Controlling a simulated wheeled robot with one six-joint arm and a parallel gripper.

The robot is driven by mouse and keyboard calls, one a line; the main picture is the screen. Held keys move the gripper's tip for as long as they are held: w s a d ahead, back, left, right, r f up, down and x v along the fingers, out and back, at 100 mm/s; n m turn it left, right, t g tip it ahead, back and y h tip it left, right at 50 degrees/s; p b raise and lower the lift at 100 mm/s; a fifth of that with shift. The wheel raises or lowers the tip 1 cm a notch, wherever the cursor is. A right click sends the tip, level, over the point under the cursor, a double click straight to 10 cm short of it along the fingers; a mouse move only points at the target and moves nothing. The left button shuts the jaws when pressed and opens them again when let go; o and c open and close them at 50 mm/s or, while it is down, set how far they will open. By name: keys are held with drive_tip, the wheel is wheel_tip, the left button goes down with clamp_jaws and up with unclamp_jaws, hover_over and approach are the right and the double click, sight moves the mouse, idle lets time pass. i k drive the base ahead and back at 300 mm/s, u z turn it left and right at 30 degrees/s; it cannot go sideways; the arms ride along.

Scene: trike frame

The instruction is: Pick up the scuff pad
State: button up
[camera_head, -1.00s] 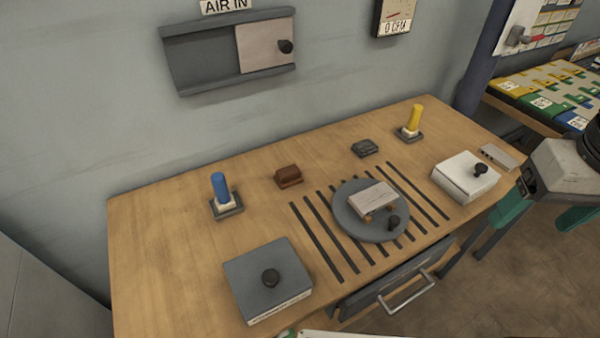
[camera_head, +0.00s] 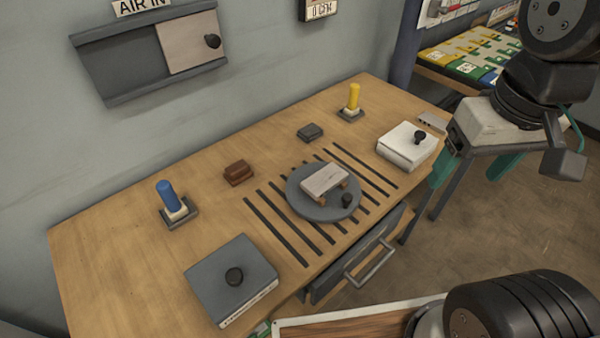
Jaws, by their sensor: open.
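Two small blocks on the wooden bench could be the scuff pad, and I cannot tell for sure which is. One is a flat dark grey block (camera_head: 310,132) behind the round grey plate. The other is a reddish-brown stepped block (camera_head: 238,173) left of that plate. Both rest on bare wood with nothing touching them. Dark links of my arm show at the right and lower right, well apart from both blocks. My gripper's fingertips do not show.
A round grey plate (camera_head: 298,204) carries a pale block and a black knob over dark slots. A blue peg (camera_head: 167,195), a yellow peg (camera_head: 353,97), a grey knobbed box (camera_head: 215,295) and a white knobbed box (camera_head: 396,153) stand around. A drawer handle (camera_head: 372,264) juts from the front.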

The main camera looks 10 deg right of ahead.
sight(235, 174)
drive_tip(key=u, duration=2.15)
drive_tip(key=k, duration=0.9)
drive_tip(key=z, duration=1)
drive_tip(key=i, duration=0.95)
